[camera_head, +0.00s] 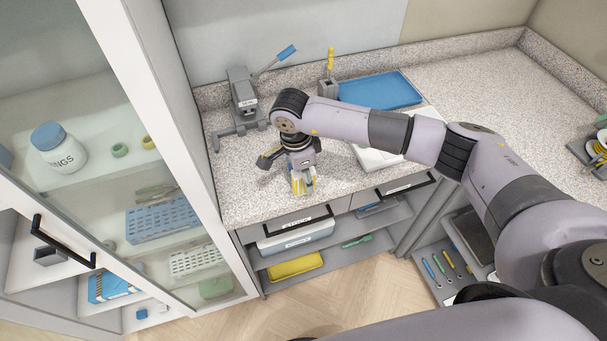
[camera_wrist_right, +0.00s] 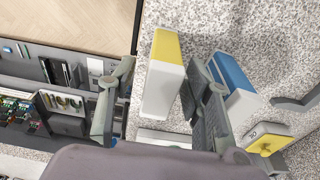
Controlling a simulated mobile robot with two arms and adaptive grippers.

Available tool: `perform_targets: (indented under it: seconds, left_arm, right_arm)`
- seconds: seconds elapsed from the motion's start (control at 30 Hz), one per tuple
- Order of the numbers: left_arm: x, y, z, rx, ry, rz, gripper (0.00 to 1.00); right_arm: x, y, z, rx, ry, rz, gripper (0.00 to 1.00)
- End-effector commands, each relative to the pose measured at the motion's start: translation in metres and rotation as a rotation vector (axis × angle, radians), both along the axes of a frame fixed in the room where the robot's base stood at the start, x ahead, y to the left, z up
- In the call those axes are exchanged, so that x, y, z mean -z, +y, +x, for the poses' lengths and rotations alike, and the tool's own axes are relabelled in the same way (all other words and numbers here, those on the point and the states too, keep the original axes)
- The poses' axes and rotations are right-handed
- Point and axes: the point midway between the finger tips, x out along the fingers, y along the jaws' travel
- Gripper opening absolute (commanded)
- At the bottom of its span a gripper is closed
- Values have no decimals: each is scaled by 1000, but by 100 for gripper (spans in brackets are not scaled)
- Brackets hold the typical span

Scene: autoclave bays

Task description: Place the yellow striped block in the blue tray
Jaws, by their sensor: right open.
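The yellow striped block (camera_head: 311,186), yellow and white, stands near the front edge of the speckled counter, partly hidden by my right gripper (camera_head: 302,178). In the right wrist view a yellow and white block (camera_wrist_right: 163,82) stands between the two open fingers of the right gripper (camera_wrist_right: 160,70), with a gap on the left finger's side. Whether the right finger touches it cannot be told. The blue tray (camera_head: 382,90) lies flat at the back of the counter, behind my right forearm, and its visible part is empty. My left gripper is not in view.
A grey device with a blue lever (camera_head: 243,92) stands at the back left. A stand with a yellow handle (camera_head: 330,62) is beside the tray. A blue and white block (camera_wrist_right: 236,80) sits close to the right finger. A glass cabinet (camera_head: 95,120) borders the counter's left side.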

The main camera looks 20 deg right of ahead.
Motion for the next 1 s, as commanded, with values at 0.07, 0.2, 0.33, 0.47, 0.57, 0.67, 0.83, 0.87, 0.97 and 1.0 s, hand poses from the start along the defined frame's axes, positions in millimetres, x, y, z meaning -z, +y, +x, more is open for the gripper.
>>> perform_targets:
  seconds: [0.07, 0.2, 0.33, 0.47, 0.57, 0.67, 0.83, 0.87, 0.97, 1.0]
  left_arm:
    - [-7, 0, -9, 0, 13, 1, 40]
    - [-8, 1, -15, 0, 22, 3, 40]
    - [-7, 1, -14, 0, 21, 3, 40]
    - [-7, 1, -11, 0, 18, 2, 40]
    - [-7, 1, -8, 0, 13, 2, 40]
    - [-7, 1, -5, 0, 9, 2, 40]
    - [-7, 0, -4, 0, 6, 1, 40]
    - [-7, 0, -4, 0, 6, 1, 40]
    - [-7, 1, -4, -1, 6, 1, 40]
    - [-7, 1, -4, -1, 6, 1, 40]
  right_arm:
    - [8, -1, -1, 0, 3, 0, 45]
    - [17, -2, 0, -1, 0, 1, 45]
    - [18, -2, 0, -1, -1, 1, 45]
    - [18, -2, 0, -1, 0, 1, 40]
    - [18, -2, 0, 0, 0, 1, 34]
    - [18, -2, 0, 0, 0, 1, 27]
    - [18, -2, 0, 0, 0, 1, 16]
    - [18, -2, 0, 0, 0, 1, 14]
    - [18, -2, 0, 0, 0, 1, 7]
    - [18, -2, 0, 0, 0, 1, 4]
